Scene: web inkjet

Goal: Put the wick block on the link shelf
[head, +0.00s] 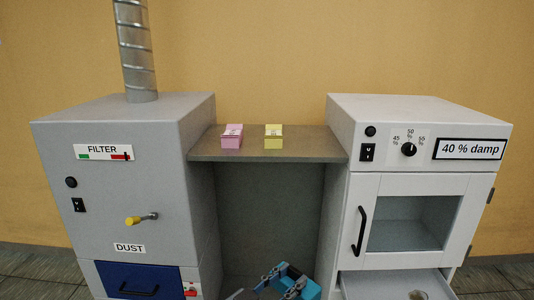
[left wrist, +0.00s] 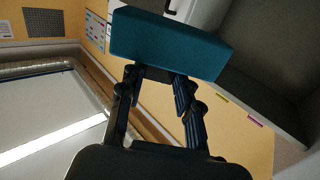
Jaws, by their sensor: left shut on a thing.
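A teal block (left wrist: 170,42), which I take to be the wick block, is held in my left gripper (left wrist: 158,75) in the left wrist view. Both fingers are shut on it. In the head view, my left gripper (head: 284,282) shows at the bottom edge with part of the blue block (head: 311,290), below and in front of the link shelf. The link shelf (head: 312,145) is the grey board between the two cabinets. A pink block (head: 232,137) and a yellow block (head: 273,137) stand on its left and middle part. My right gripper is not in view.
A grey filter cabinet (head: 120,180) with a metal duct (head: 136,55) stands left of the shelf. A white cabinet (head: 425,125) stands right, its lower drawer (head: 390,285) pulled out. The shelf's right part is clear; below the shelf is an open recess.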

